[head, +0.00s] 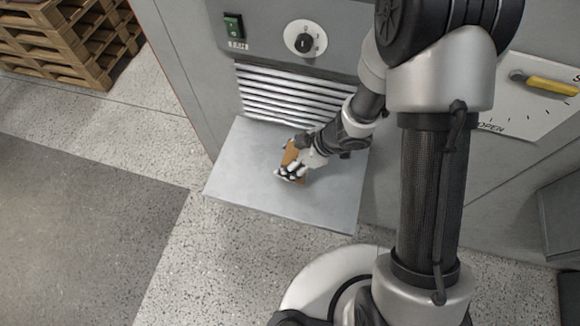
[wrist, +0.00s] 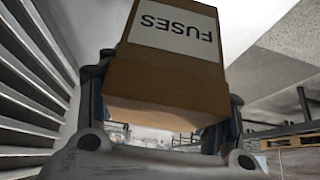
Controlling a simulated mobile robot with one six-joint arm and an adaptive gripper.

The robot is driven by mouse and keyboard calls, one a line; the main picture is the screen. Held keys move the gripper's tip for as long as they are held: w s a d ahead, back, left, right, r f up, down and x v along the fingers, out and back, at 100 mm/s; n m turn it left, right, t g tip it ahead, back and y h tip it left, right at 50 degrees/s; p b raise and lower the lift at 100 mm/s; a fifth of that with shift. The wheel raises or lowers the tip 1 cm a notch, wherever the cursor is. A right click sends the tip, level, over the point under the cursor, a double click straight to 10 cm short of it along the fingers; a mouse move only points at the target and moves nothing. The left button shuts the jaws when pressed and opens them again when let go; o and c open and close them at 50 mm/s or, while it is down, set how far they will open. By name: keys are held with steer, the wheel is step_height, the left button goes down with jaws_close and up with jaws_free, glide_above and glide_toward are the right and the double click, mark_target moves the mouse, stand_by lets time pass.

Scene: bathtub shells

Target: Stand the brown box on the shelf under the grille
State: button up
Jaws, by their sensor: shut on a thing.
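The brown box (head: 290,154) is between the fingers of my gripper (head: 290,160), over the grey metal shelf (head: 240,165) under the grille (head: 295,95). In the wrist view the box (wrist: 165,80) carries a white label reading FUSES, seen upside down, and my gripper (wrist: 160,115) is shut on it with a finger on each side. The grille slats (wrist: 30,85) run along the left of that view. My gripper hides part of the box in the head view, and I cannot tell whether the box touches the shelf.
A yellow lever (head: 550,85) is on a panel at the right. Wooden pallets (head: 65,40) stand at the back left. The shelf is otherwise bare, with clear floor to its left.

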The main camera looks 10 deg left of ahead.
step_height(320, 180, down, 4)
steer(key=shift+r+b, duration=0.2)
steer(key=shift+b, duration=0.65)
steer(key=shift+r, duration=0.15)
steer(key=o, duration=1.3)
steer(key=p+v, duration=0.6)
steer(key=v, duration=0.6)
steer(key=shift+p, duration=0.3)
